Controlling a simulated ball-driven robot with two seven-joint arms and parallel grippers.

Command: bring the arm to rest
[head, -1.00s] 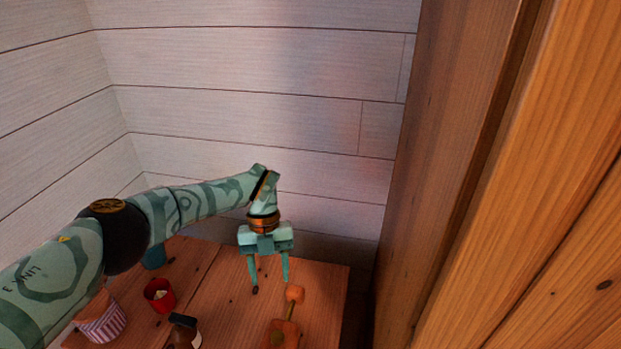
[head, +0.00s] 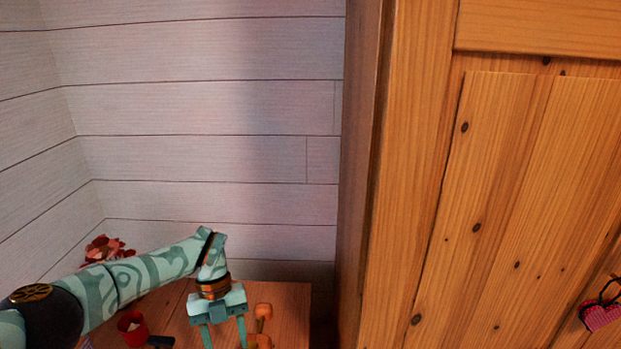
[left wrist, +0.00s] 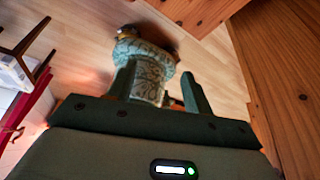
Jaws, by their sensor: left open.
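My left arm comes in from the left in the head view, over a wooden tabletop (head: 284,296). My left gripper (head: 225,337) hangs from it pointing down, fingers apart, with nothing seen between them; the fingertips are at or past the bottom edge. In the left wrist view my left gripper (left wrist: 158,70) also shows two spread fingers. A pale patterned form, likely part of my own body, lies beyond them above a light wooden floor (left wrist: 215,60). My right gripper is not in view.
On the table are a red cup (head: 132,328), a dark object (head: 160,341), an orange wooden object (head: 263,312) beside the gripper, and reddish flowers or leaves (head: 106,250) behind the arm. A tall wooden wardrobe (head: 500,180) fills the right. A pink heart-shaped ornament (head: 602,316) hangs there.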

